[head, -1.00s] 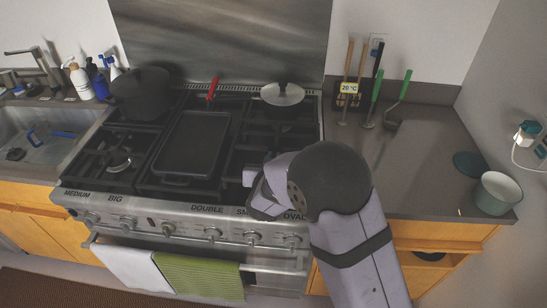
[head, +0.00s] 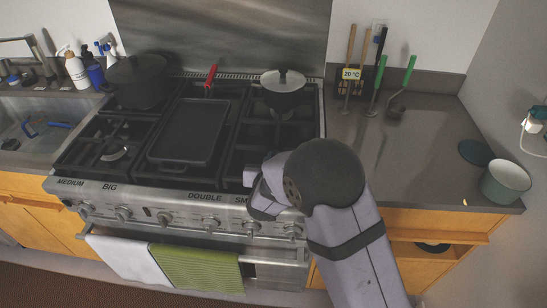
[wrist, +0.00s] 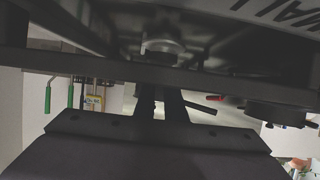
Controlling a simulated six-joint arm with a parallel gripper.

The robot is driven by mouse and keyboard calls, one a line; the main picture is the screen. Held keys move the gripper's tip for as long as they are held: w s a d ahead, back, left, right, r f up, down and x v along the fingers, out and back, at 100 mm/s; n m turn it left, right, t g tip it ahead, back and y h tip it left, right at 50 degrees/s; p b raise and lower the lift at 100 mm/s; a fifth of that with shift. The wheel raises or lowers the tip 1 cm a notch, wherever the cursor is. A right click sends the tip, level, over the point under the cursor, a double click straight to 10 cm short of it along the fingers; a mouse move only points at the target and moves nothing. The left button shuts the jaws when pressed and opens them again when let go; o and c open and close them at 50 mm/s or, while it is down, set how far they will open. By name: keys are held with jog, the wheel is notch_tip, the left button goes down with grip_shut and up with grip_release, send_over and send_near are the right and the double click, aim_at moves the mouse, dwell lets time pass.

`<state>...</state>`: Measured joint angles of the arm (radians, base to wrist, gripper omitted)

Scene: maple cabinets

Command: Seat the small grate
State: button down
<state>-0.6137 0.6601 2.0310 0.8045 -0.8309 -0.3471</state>
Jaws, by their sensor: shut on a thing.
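My gripper (wrist: 165,100) is shut on a dark grate bar, which I take to be the small grate (wrist: 235,76). The bar crosses the whole wrist view, just beyond the fingers. A round burner (wrist: 162,48) shows past the bar. In the head view my wrist is over the front right of the stove (head: 215,195), at the partly covered "SM..." label.
A black griddle (head: 188,131) lies at the middle of the stove. A lidded pot (head: 283,98) stands at the back right, a dark pan (head: 138,82) at the back left. A red handle (head: 211,76) sticks up at the back. The right counter (head: 425,150) is mostly clear.

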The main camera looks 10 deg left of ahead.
jog(key=shift+w+f+b, duration=0.1)
jog(key=shift+f+b, duration=0.25)
jog(key=shift+f, duration=0.15)
jog(key=c, duration=1.7)
grip_release()
jog(key=shift+c, duration=0.2)
jog(key=shift+f, duration=0.3)
jog(key=shift+b+v, duration=0.7)
jog(key=shift+v, duration=3.1)
jog(key=shift+r, duration=0.1)
